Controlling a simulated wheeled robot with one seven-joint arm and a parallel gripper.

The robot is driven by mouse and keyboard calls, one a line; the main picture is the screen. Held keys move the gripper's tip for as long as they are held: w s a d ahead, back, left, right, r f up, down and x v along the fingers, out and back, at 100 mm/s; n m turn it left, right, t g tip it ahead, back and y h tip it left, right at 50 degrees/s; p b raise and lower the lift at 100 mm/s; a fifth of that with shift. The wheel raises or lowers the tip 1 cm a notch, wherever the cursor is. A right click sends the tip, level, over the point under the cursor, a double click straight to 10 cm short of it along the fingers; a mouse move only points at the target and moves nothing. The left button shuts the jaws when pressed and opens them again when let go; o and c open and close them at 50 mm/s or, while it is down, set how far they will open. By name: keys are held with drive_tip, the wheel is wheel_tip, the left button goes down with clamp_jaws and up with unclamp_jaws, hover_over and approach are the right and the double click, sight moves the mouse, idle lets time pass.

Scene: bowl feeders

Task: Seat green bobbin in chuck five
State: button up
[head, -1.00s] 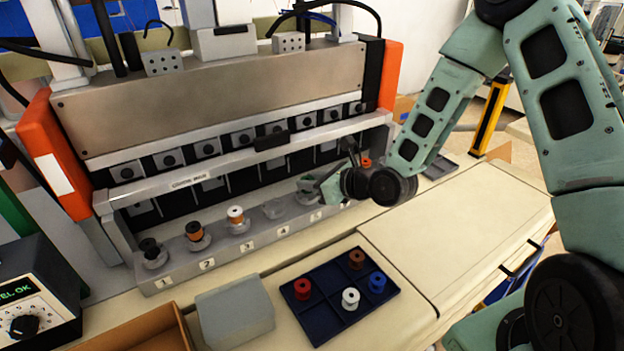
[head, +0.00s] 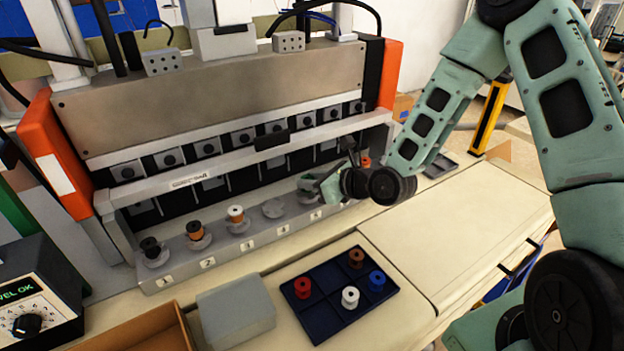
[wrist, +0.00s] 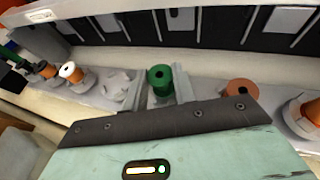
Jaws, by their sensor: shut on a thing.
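The green bobbin (wrist: 160,80) stands upright between the two fingers of my gripper (wrist: 161,88) in the wrist view. My gripper is shut on it. In the head view my gripper (head: 318,186) is over chuck five (head: 306,198), behind the label 5, and mostly hides the bobbin. Whether the bobbin's base rests fully down on the chuck is hidden. Chuck four (head: 273,208), to the left, is empty; it also shows in the wrist view (wrist: 118,90).
Chucks one to three hold a black bobbin (head: 150,246), a dark-topped orange bobbin (head: 195,231) and a white-topped orange bobbin (head: 236,214). An orange bobbin (wrist: 240,93) stands right of my gripper. The machine's bar (head: 240,162) runs behind. A blue tray (head: 322,321) holds several bobbins in front.

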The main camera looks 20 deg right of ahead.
drive_tip(key=shift+f+b, duration=0.4)
drive_tip(key=shift+f, duration=0.25)
drive_tip(key=o, duration=0.7)
drive_tip(key=shift+c, duration=0.2)
drive_tip(key=shift+d+r, duration=0.1)
drive_tip(key=p+v, duration=0.7)
drive_tip(key=v, duration=0.4)
idle(0.5)
